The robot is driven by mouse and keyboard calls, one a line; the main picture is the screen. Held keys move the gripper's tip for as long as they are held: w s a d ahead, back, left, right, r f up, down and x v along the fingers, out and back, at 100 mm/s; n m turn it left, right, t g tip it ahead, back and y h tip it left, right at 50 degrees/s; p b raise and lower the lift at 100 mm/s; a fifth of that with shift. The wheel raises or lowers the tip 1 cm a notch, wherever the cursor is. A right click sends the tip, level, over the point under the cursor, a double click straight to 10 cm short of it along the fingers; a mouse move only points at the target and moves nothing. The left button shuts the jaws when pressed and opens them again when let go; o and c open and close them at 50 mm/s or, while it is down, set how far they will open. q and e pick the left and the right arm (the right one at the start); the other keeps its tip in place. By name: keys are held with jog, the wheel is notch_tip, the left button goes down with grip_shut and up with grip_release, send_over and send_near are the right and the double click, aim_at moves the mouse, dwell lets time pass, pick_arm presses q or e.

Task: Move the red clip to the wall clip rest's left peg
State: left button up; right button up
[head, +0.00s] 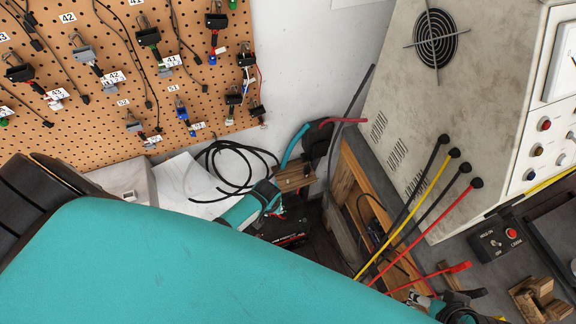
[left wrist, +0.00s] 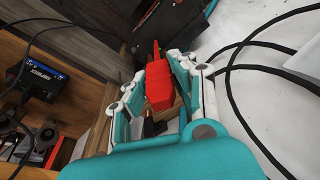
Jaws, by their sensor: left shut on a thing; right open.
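The red clip (left wrist: 158,88) is between the fingers of my left gripper (left wrist: 158,72) in the left wrist view. The fingers are shut on its red body, and its narrow end points away from the wrist. In the head view, a teal and white part of my left arm (head: 252,203) shows beside a small wooden block (head: 295,177) at the wall. This block may be the wall clip rest; its pegs cannot be made out. The clip is not clearly seen in the head view. My right gripper (head: 440,302) is open at the bottom right, partly cut off.
Black cable (head: 235,165) loops over a white surface. A grey machine (head: 410,110) stands at the right, with several black, yellow and red leads (head: 432,228) below it. My teal arm hides the lower left.

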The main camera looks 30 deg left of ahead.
pick_arm(q)
jog(key=w+a+m+b, duration=0.25)
jog(key=w+b, duration=0.25)
jog(key=w, duration=0.4)
jog(key=m+h+b, duration=0.1)
jog(key=m+b, duration=0.3)
jog(key=b, duration=0.6)
send_over(288, 180)
notch_tip(288, 180, down, 4)
jog(key=shift+f, duration=0.25)
jog(key=shift+f+b, duration=0.3)
jog(key=shift+f, duration=0.1)
jog(key=shift+f+b, duration=1.05)
jog(key=shift+f, duration=0.1)
jog(key=o, duration=0.9)
